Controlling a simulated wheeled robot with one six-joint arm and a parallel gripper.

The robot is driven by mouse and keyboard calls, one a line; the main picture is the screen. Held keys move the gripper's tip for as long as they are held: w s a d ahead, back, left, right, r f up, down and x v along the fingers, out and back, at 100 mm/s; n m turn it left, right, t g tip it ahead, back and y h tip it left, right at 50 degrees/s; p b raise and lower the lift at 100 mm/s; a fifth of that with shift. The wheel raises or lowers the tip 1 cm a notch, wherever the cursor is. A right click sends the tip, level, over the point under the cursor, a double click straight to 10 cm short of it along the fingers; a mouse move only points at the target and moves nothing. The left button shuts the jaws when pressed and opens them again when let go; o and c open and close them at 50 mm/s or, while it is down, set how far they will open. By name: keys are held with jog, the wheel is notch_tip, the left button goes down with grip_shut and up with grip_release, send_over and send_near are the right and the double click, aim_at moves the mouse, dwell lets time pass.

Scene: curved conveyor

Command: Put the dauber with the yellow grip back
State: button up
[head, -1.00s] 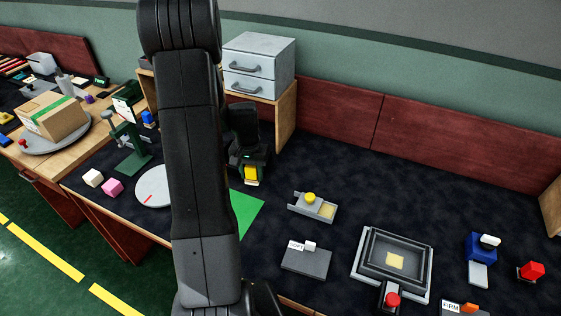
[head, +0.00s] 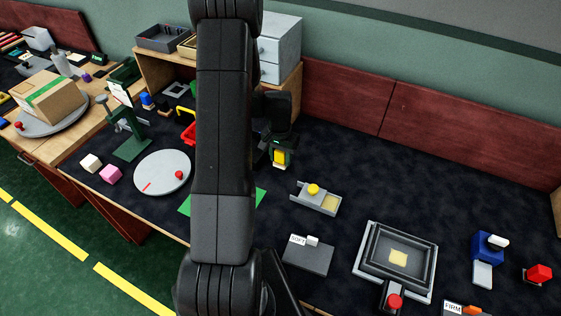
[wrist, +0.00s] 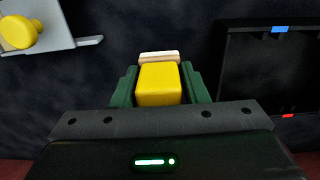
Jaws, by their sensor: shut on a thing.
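My gripper (head: 280,158) is shut on the dauber with the yellow grip (wrist: 159,86). In the wrist view the yellow block sits between the two green fingers, with a pale cream and pinkish pad at its far end. In the head view the dauber's yellow grip (head: 280,157) shows below the dark wrist, which is above the dark mat. A grey tray with a yellow knob (head: 314,189) lies right of and nearer than my gripper. This yellow knob also shows at the upper left in the wrist view (wrist: 18,34). I cannot tell the dauber's resting place.
A dark frame (wrist: 228,70) with blue and red marks is at the wrist view's right. A grey block (head: 308,256), a black-rimmed tray (head: 362,265) and a blue device (head: 487,246) stand to the right. A round plate (head: 160,172) and green stand (head: 132,148) are left. My arm hides the middle.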

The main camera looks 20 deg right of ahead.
aim_at(280, 162)
jog(key=shift+f, duration=1.55)
jog(key=shift+f, duration=0.1)
jog(key=shift+f, duration=0.15)
jog(key=o, duration=1.2)
jog(key=shift+o, duration=0.2)
notch_tip(280, 162, up, 12)
jog(key=shift+w+a+r+b, duration=0.1)
jog(key=shift+r+b, duration=0.15)
jog(key=shift+b, duration=0.45)
